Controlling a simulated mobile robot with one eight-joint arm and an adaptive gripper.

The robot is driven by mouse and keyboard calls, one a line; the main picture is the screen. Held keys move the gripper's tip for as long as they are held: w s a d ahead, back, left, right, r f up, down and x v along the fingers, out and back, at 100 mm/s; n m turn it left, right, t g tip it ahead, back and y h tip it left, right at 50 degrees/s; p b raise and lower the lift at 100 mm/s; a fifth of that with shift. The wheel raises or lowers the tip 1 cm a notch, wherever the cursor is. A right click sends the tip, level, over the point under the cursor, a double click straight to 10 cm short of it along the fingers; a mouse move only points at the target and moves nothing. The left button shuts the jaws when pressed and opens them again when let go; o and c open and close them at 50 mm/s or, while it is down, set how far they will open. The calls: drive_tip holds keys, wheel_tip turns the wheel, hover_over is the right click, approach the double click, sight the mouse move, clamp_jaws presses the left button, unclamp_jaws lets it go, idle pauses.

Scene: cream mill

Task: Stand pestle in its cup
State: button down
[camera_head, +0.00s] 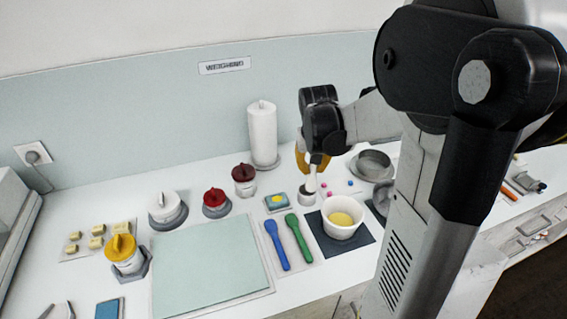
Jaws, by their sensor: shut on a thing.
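My gripper (312,166) has yellow fingers and is shut on the white pestle (311,182), which points down below the fingers. The small grey-white cup (306,198) is directly under the pestle on the white counter. The pestle's lower end meets the cup's rim in this view. I cannot tell whether it is inside the cup or just above or behind it. The fingers hide the pestle's upper part. A white mortar bowl (333,232) with yellow contents stands on a dark mat (319,243) in front of the cup.
Blue (277,246) and green (299,238) spatulas lie left of the mat. A small tray with a yellow spot (277,202) is left of the cup. Pink and blue bits (338,187) and a grey round dish (374,163) are to its right. A paper roll (263,136) stands behind.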

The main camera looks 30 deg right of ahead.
sight(309, 175)
drive_tip(key=shift+w+a+f, duration=0.15)
drive_tip(key=shift+w+f, duration=0.35)
drive_tip(key=shift+w, duration=0.2)
drive_tip(key=shift+s+f+b, duration=0.1)
drive_tip(key=shift+f+b, duration=0.8)
drive_tip(key=shift+f, duration=1)
drive_tip(key=shift+f, duration=0.2)
drive_tip(key=c, duration=1.4)
unclamp_jaws()
drive_tip(key=shift+o, duration=0.2)
drive_tip(key=shift+r, duration=0.15)
